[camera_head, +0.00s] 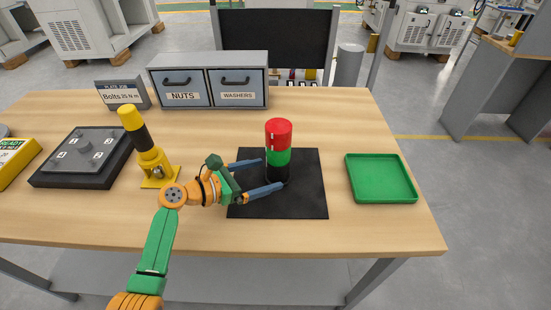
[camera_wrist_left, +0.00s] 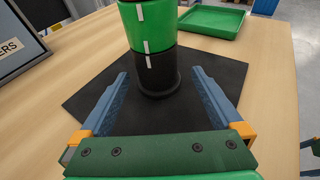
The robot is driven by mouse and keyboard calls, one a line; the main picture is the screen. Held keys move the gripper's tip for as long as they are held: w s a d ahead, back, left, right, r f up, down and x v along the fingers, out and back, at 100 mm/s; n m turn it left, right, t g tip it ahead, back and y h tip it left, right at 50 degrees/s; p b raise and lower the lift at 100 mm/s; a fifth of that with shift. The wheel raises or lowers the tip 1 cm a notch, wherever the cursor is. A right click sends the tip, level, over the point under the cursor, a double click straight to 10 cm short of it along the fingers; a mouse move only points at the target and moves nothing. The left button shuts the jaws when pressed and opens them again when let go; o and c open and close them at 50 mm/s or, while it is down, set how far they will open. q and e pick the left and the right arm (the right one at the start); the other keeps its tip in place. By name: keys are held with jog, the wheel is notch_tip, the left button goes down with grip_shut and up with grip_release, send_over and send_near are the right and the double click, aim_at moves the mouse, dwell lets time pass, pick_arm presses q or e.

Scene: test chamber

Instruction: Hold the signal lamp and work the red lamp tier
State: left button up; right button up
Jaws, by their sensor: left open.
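The signal lamp (camera_head: 278,157) stands upright on a black mat (camera_head: 300,205). It has a red tier (camera_head: 278,132) on top, a green tier (camera_head: 278,157) below and a black base. My left gripper (camera_head: 272,173) is open around the lamp's lower black part, with a blue finger on either side. In the left wrist view the black base (camera_wrist_left: 156,75) stands between and ahead of the open fingers, and neither finger seems to touch it. White marks show on the tiers. The red tier is out of that view.
A green tray (camera_head: 380,180) lies to the right. A yellow and black tool (camera_head: 147,150) stands left of my arm, beside a dark numbered plate (camera_head: 85,155). Drawers labelled nuts and washers (camera_head: 208,80) and a sign (camera_head: 122,94) stand behind. The table's front right is clear.

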aim_at(268, 173)
pick_arm(q)
jog(key=x, duration=0.4)
jog(key=shift+w+a+f, duration=0.1)
jog(key=shift+w+f, duration=0.15)
jog(key=shift+w, duration=0.05)
jog(key=shift+s+r, duration=0.1)
jog(key=c, duration=1.2)
